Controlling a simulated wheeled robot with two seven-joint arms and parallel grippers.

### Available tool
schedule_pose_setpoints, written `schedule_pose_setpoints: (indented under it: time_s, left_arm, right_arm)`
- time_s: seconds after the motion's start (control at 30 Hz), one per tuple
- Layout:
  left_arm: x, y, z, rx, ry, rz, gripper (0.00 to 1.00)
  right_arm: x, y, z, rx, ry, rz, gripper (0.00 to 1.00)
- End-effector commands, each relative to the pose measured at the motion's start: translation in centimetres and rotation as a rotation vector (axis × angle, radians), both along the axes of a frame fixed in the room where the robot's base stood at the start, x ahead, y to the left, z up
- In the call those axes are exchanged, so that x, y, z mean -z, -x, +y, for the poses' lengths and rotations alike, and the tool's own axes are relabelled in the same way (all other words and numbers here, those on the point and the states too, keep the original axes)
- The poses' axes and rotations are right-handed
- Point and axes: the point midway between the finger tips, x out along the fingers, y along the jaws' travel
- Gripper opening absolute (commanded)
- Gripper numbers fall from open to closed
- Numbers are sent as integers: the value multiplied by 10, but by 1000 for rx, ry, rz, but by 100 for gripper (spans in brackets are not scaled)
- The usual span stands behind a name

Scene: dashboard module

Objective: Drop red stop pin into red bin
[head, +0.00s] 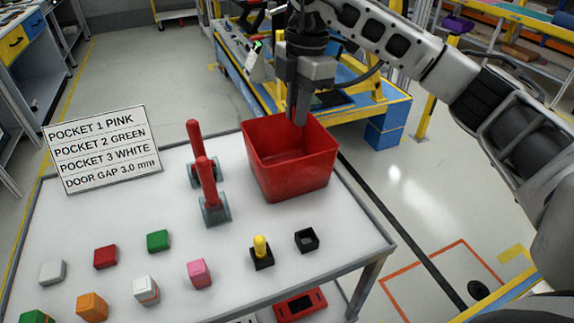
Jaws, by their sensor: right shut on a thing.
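My right gripper (298,112) points down over the red bin (290,178), its fingertips at the bin's far part, around rim height. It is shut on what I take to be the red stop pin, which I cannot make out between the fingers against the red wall. The bin is an open box at the table's back right, and the part of its floor that shows is bare. A black square holder (306,240) in front of it is empty. The holder beside it carries a yellow pin (260,247). My left gripper is not in view.
Two red-handled grey clamps (207,185) (195,145) stand left of the bin. Several coloured blocks, including a pink block (199,273), lie along the front of the white table (110,222). A text sign (103,150) stands at the back left.

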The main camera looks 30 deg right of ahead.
Motion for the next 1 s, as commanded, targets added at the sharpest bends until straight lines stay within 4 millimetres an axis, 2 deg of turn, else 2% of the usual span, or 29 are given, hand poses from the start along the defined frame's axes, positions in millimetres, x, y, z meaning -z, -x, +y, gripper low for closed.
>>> schedule_pose_setpoints:
  time_s: [0.03, 0.1, 0.4, 0.43, 0.5, 0.83, 1.0]
  left_arm:
    - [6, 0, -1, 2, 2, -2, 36]
    - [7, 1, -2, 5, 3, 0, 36]
    - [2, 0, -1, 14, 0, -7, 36]
    - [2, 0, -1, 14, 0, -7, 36]
    - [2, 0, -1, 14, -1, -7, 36]
    - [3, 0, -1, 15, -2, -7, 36]
    - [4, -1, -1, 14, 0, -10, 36]
  right_arm:
    - [10, 0, 0, 0, 0, 0, 0]
    - [14, 0, 0, -1, 0, 0, 0]
    - [14, 0, 0, -1, 0, 0, 0]
    - [14, 0, 0, -1, 0, 0, 21]
    - [14, 0, 0, -1, 0, 0, 40]
    - [12, 0, 0, -1, 0, -2, 41]
    - [-8, -1, -2, 0, -1, -5, 41]
